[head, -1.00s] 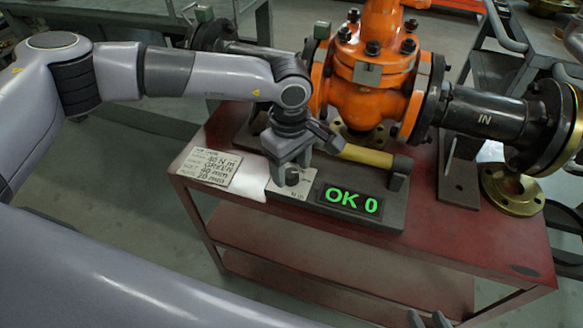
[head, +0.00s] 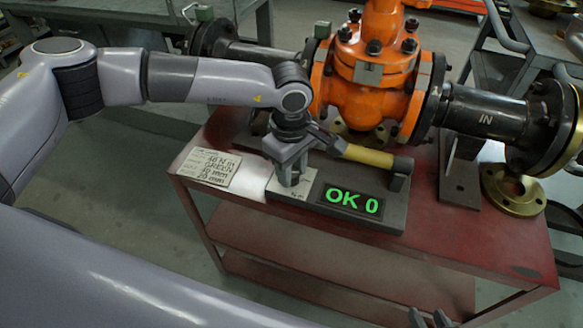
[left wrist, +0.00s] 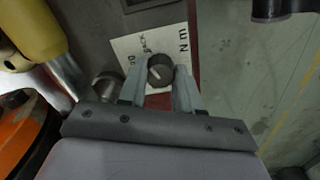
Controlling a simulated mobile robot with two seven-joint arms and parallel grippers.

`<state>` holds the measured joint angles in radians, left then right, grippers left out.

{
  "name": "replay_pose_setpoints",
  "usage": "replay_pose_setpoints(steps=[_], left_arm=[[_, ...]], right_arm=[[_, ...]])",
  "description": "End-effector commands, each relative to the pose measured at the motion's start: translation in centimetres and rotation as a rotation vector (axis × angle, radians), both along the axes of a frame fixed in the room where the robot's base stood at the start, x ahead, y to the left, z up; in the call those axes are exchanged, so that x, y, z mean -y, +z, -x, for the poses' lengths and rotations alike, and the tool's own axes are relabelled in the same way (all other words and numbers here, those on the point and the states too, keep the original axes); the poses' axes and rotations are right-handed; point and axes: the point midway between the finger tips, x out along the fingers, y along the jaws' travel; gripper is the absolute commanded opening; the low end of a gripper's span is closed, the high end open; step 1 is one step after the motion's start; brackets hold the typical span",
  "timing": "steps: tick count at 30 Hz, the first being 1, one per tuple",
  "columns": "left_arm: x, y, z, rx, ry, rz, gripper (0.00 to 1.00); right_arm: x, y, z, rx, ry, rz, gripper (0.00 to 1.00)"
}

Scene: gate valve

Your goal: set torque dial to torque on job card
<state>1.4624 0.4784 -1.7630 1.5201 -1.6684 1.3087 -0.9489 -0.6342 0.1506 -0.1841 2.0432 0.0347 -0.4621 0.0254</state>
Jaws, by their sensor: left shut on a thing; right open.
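The torque dial (left wrist: 160,71) is a small dark round knob with a pale pointer line, on a white plate (left wrist: 127,47) marked "N m". My left gripper (left wrist: 160,76) is shut on the dial, one finger at each side. In the head view my left gripper (head: 292,181) points down at the tester, and its fingers mostly hide the dial. The job card (head: 208,169) lies left of it; its handwriting includes "N m" and "GREEN", but the torque number is hard to read. The display (head: 350,200) shows "OK 0" in green. My right gripper (head: 430,318) is open and empty at the bottom edge.
A yellow-handled wrench (head: 370,156) lies behind the display, close to my left gripper. The orange gate valve (head: 371,75) with dark flanges stands behind. A brass flange (head: 513,190) lies at right. The red cart's front right top (head: 470,245) is clear.

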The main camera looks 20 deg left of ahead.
Motion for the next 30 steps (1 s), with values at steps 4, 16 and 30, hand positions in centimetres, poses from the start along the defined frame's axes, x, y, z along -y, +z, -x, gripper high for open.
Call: replay_pose_setpoints(steps=[4, 16, 30], left_arm=[[0.0, -0.1, 0.0, 0.001, 0.09, 0.001, 0.03], [0.1, -0.1, 0.0, 0.001, 0.452, 0.0, 0.03], [0.1, -0.1, -0.1, 0.002, 0.899, -0.001, 0.03]], right_arm=[[0.0, -0.5, 0.0, 0.0, -0.001, -0.001, 0.43], [0.0, -1.7, 0.0, -0.001, -0.001, -0.001, 0.43], [0.0, -2.8, 0.0, -0.002, -0.001, 0.0, 0.43]])
